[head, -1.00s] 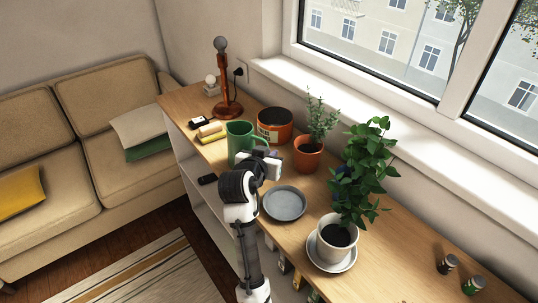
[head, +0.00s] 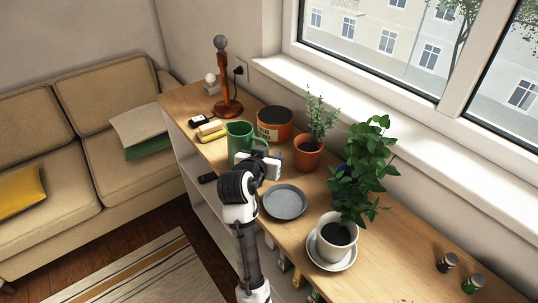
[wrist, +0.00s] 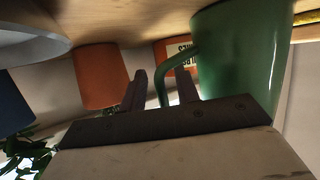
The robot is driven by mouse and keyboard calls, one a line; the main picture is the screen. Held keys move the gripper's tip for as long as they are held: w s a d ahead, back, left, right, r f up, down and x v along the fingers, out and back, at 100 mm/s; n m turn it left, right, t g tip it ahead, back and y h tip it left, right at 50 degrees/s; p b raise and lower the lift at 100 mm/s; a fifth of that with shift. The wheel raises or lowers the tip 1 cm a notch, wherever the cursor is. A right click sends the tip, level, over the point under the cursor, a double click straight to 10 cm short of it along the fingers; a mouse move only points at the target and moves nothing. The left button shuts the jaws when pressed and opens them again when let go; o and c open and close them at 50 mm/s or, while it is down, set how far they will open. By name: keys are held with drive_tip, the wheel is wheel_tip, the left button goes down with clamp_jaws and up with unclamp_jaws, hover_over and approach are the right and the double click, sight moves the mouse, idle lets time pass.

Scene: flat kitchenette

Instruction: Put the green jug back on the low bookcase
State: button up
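The green jug (head: 240,137) stands upright on the wooden top of the low bookcase (head: 385,262), near its front edge. Its handle points to the right in the head view. In the wrist view, which is upside down, the jug (wrist: 240,60) is close at the right, with its base against the wood. My gripper (wrist: 160,85) is open, its two dark fingers apart. The jug's handle shows between the fingertips; whether either finger touches it I cannot tell. In the head view my gripper (head: 268,160) is beside the jug, its fingertips partly hidden.
An orange tin (head: 275,124) and a terracotta pot plant (head: 308,155) stand behind my gripper. A grey plate (head: 285,201) lies to its right, then a white pot plant (head: 337,237). Yellowish blocks (head: 211,130) and a lamp (head: 227,108) are beyond the jug.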

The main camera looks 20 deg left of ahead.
drive_tip(key=b+v, duration=0.1)
drive_tip(key=v, duration=1)
drive_tip(key=shift+s+b, duration=0.25)
drive_tip(key=shift+b, duration=0.05)
drive_tip(key=shift+a+r, duration=0.1)
drive_tip(key=shift+r, duration=0.05)
